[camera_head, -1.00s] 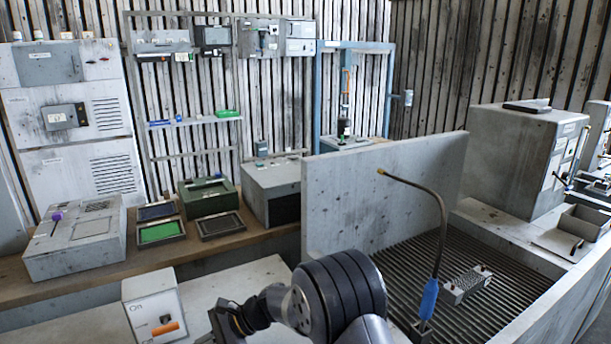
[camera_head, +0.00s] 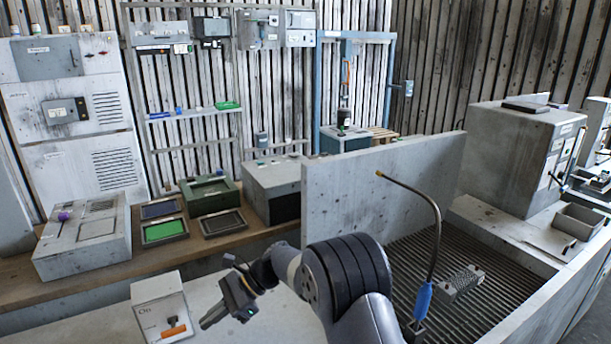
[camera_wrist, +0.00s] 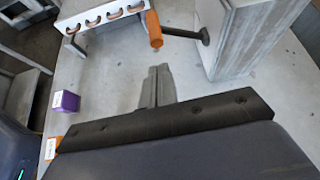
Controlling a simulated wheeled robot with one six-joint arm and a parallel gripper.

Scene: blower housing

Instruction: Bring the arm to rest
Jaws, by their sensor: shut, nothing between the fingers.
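My gripper (camera_head: 213,318) shows at the lower middle of the head view, at the end of my bent arm. It is held over the pale worktop, to the right of a white box with an orange-handled part. In the wrist view my gripper's fingers (camera_wrist: 158,80) lie together with nothing between them. The pale worktop (camera_wrist: 115,85) is beneath them, and I cannot tell the exact height above it.
The white box (camera_head: 160,305) is close to my gripper. A grey upright panel (camera_head: 350,190) and a hose with a blue grip (camera_head: 422,300) stand right of my arm.

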